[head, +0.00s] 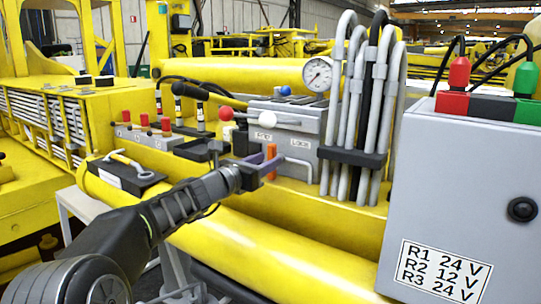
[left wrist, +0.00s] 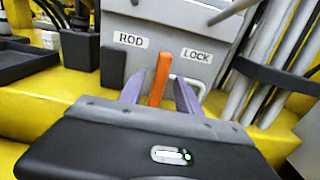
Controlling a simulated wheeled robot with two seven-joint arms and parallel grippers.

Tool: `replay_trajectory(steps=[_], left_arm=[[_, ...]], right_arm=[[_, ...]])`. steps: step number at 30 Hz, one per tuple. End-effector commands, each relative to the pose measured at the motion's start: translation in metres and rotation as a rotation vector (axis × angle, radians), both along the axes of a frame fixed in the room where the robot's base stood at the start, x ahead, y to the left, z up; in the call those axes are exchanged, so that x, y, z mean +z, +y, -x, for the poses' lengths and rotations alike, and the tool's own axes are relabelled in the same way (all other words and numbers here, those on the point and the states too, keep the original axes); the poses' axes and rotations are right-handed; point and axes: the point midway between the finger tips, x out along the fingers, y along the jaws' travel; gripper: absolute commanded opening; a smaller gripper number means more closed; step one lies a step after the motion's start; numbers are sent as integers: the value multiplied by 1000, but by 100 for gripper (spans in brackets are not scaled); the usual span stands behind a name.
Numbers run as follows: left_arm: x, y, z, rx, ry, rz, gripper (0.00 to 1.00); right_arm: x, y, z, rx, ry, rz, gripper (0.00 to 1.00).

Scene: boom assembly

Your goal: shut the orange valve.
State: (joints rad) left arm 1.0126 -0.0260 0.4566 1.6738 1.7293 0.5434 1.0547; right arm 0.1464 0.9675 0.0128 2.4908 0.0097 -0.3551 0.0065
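The orange valve (head: 271,158) is a short upright lever on the front of the grey box with the ROD and LOCK labels. It also shows upright in the left wrist view (left wrist: 160,78), between and below the labels. My left gripper (head: 262,168) is right in front of it. In the left wrist view its two purple fingers (left wrist: 159,92) stand on either side of the lever, with small gaps visible, so it looks open. Whether the lever reaches in between the fingertips or stands just beyond them I cannot tell. My right gripper is not in view.
Grey hoses (head: 345,120) rise right of the grey valve box (head: 300,115), which has a pressure gauge (head: 317,73) above it. A grey cabinet (head: 465,190) stands at right. Red-knobbed levers (head: 144,124) and a black tray (head: 127,177) are at left. A yellow tube (head: 270,250) runs below.

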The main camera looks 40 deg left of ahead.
Motion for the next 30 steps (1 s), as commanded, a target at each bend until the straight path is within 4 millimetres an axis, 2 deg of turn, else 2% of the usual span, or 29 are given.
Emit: replay_trajectory(steps=[3, 6, 15, 30], left_arm=[[2, 1, -16, -1, 0, 1, 40], [1, 0, -23, -1, 0, 1, 40], [0, 1, -26, 0, 0, -1, 40], [0, 1, -25, 0, 0, -1, 0]], right_arm=[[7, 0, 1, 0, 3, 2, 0], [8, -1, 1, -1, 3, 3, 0], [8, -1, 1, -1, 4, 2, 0], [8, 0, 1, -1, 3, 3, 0]])
